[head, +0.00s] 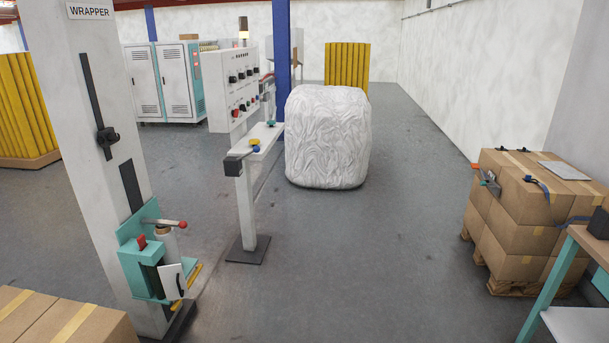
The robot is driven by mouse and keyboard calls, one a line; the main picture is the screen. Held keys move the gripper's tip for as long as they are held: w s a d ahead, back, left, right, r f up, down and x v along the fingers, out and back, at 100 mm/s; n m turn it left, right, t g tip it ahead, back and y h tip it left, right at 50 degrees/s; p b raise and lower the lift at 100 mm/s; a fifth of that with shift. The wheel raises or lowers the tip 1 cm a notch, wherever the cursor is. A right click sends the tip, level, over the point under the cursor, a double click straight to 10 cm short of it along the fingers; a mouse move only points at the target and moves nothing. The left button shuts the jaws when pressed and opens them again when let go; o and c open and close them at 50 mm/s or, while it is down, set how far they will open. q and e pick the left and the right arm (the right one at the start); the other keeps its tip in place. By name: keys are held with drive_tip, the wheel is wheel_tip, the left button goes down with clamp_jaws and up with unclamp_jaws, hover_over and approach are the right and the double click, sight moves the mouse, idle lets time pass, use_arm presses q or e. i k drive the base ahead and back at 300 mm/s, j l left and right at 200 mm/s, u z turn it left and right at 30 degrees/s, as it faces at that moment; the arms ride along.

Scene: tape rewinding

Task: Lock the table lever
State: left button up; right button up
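A lever with a red ball knob (182,224) sticks out to the right from the teal carriage (139,258) on the white wrapper column (98,150). A white control stand (247,205) has small yellow, blue and green knobs (255,146) on its sloped top. I cannot tell which of these, if any, is the table lever, or whether a lever is locked. A table with teal legs (547,283) is cut off at the right edge. Neither of my grippers shows in the head view.
A white wrapped bale (328,137) stands on the floor in the middle. Stacked cartons (529,208) on a pallet stand at right, and more cartons (62,318) at bottom left. A control cabinet (233,90) stands behind the stand. The grey floor (400,250) between is clear.

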sight(256, 148)
drive_tip(key=i+j+u, duration=0.15)
drive_tip(key=i+j, duration=0.15)
drive_tip(key=i, duration=0.15)
drive_tip(key=i+j+u, duration=0.15)
drive_tip(key=i, duration=0.3)
drive_tip(key=i+l, duration=0.1)
drive_tip(key=l, duration=0.2)
drive_tip(key=i+l+u, duration=0.1)
drive_tip(key=l, duration=0.25)
drive_tip(key=i+l, duration=0.1)
drive_tip(key=l, duration=0.2)
drive_tip(key=i+l+u, duration=0.15)
drive_tip(key=i, duration=0.2)
drive_tip(key=i+u, duration=0.15)
drive_tip(key=i, duration=0.25)
drive_tip(key=i+l+u, duration=0.1)
drive_tip(key=i+l, duration=0.15)
drive_tip(key=i+j, duration=0.15)
drive_tip(key=i, duration=0.15)
drive_tip(key=i+j+u, duration=0.1)
drive_tip(key=i+j, duration=0.1)
drive_tip(key=i, duration=0.05)
